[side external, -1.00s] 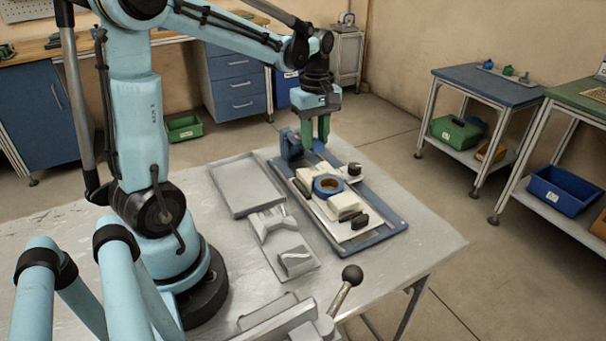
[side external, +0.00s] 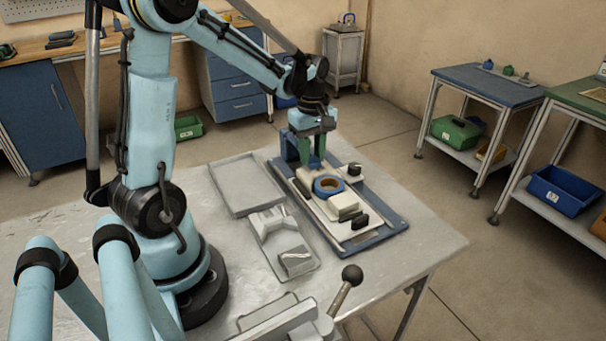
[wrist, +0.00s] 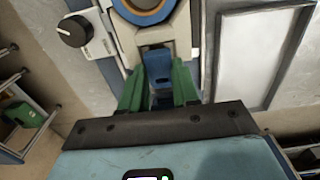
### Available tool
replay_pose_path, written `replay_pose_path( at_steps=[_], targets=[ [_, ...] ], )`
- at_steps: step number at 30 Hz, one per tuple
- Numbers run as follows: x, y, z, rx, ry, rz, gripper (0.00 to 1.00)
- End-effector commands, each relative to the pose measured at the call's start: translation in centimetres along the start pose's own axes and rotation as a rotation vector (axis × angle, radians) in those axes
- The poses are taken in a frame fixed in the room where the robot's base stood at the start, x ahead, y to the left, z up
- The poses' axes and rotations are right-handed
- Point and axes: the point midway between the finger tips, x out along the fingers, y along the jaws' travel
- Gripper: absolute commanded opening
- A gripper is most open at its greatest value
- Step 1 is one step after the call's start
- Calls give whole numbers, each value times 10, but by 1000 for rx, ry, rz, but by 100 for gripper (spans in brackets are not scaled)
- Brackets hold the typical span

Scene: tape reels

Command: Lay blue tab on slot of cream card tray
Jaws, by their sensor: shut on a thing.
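My gripper (side external: 312,158) is over the far end of the cream card tray (side external: 322,209), its green fingers pointing down. In the wrist view my gripper (wrist: 158,80) is shut on the blue tab (wrist: 160,64), which shows between the green fingers. The tab is close above the tray's end, beside the blue-rimmed reel (side external: 328,186). I cannot tell whether the tab touches the tray. The slot is hidden under the tab and fingers. In the side view the fingers hide most of the tab.
The tray sits on a blue base (side external: 384,231) with a blue upright block (side external: 289,146) at its far end. A grey empty tray (side external: 247,184) and a grey holder (side external: 284,240) lie to the left. The table's front right is clear.

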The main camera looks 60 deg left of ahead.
Motion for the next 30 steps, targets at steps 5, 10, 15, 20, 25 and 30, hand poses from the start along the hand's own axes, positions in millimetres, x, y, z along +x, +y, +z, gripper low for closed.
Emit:
replay_pose_path(
  at_steps=[5, 10, 15, 20, 25, 30],
  targets=[
    [5, 0, 0, 0, 0, 0, 8],
    [9, 0, 0, 0, 0, 0, 8],
    [9, 0, 0, 0, 0, 0, 55],
    [9, 0, 0, 0, 0, 0, 56],
    [7, 0, 0, 0, 0, 0, 56],
    [-6, 0, 0, 0, 0, 0, 56]
  ],
)
